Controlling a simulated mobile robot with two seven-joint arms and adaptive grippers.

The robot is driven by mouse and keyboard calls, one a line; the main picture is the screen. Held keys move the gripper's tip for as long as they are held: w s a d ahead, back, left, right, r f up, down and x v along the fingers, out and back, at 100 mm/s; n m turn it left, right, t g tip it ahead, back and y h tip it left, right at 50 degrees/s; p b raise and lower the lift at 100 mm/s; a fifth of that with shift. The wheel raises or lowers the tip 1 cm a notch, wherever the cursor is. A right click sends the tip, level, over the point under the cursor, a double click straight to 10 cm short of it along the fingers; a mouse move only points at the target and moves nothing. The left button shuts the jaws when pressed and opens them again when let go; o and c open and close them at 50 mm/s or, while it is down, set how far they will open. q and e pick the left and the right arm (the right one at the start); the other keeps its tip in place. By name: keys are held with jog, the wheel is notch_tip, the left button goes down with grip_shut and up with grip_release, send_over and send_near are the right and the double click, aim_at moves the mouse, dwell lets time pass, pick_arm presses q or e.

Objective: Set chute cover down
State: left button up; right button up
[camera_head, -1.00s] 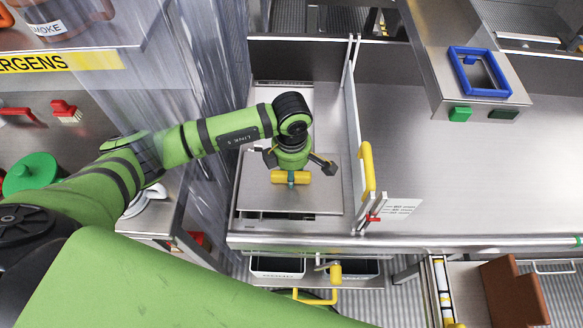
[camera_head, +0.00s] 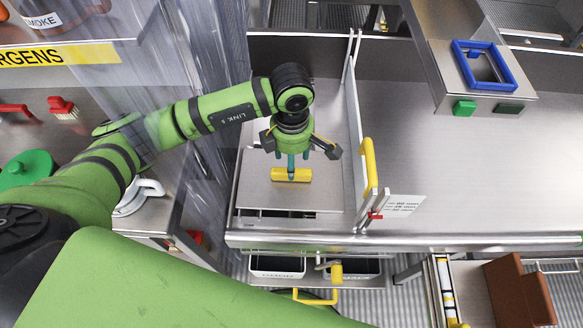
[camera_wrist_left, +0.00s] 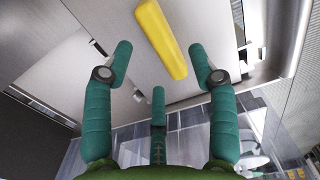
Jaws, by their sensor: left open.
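The chute cover (camera_head: 262,189) is a flat grey metal plate with a yellow bar handle (camera_head: 291,175). It lies on the counter left of the upright divider, and a dark gap shows along its front edge. My left gripper (camera_head: 291,158) is above the handle, open and empty. In the left wrist view the handle (camera_wrist_left: 162,38) lies beyond the spread green fingers of the left gripper (camera_wrist_left: 163,72), clear of them. The plate (camera_wrist_left: 185,92) also shows there. My right gripper is not in view.
A upright divider with a yellow handle (camera_head: 369,165) stands close right of the plate. A clear strip curtain (camera_head: 205,90) hangs on the left. A blue frame (camera_head: 484,65) sits on a steel box at the upper right. The right counter (camera_head: 440,170) is bare.

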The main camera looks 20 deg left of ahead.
pick_arm(q)
notch_tip(320, 180, up, 8)
jog(key=b, duration=0.2)
jog(key=shift+f, duration=0.25)
